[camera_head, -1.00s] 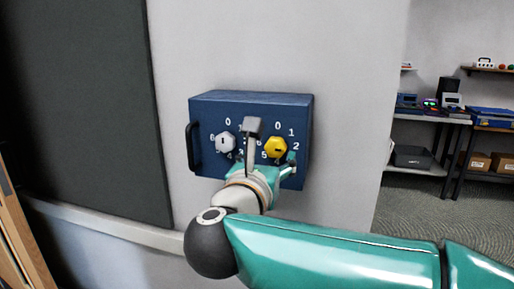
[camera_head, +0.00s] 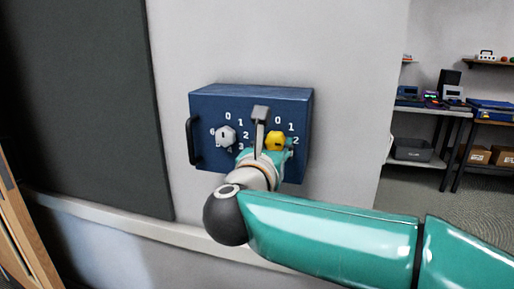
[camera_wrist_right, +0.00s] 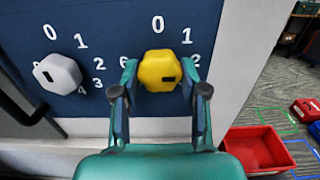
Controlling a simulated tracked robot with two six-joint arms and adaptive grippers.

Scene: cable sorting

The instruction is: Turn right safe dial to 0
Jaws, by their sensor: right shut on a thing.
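The blue safe (camera_head: 250,98) is on the pale wall, with two dials on its front. The right dial (camera_head: 276,141) is a yellow knob ringed by white numbers; 0 is above it, with 1 and 2 to its right. My right gripper (camera_head: 277,147) is shut on this dial. In the right wrist view the yellow dial (camera_wrist_right: 158,71) sits between the two fingertips, one on each side, and a small dark mark shows low on its face. The lower numbers are hidden by the gripper. My left gripper is not in view.
The left dial is a white knob (camera_head: 225,136), close to the left of my right gripper. A dark handle (camera_head: 192,141) sticks out at the safe's left side. A red bin (camera_wrist_right: 262,150) is on the floor at right. Shelves (camera_head: 440,113) stand far right.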

